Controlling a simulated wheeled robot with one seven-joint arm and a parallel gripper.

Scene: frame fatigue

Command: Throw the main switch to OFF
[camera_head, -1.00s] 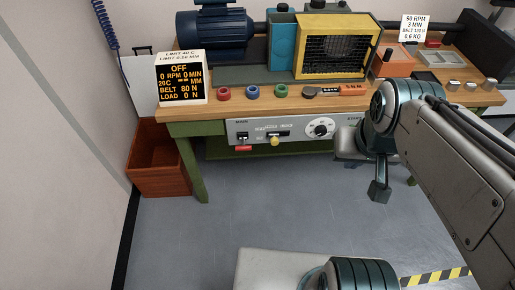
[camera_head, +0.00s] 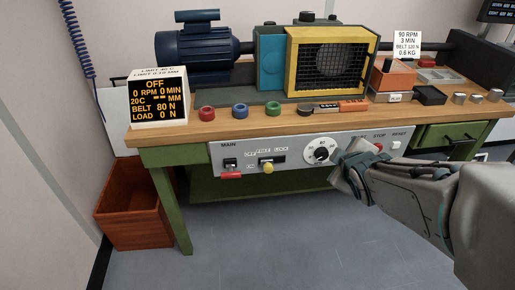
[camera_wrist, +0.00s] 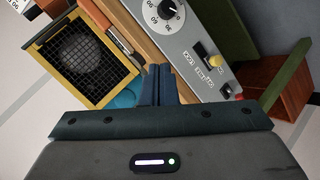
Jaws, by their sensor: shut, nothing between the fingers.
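The main switch (camera_head: 230,163) is a small dark switch under the label MAIN, at the left end of the grey control panel (camera_head: 215,155) on the bench front. A red piece (camera_head: 231,175) sits just below it. The switch also shows in the wrist view (camera_wrist: 226,89), right of my fingers; its exact position is too small to tell. My gripper (camera_head: 342,172) is shut and empty, in front of the panel near the dial, well right of the switch. Its closed fingers (camera_wrist: 158,84) show in the wrist view. The display box (camera_head: 159,98) reads OFF, 0 RPM.
A yellow-knobbed slider (camera_head: 268,167) and a round dial (camera_head: 321,150) lie between the switch and my gripper. A STOP button and RESET sit farther right. A wooden crate (camera_head: 130,215) stands on the floor at left. Floor before the bench is clear.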

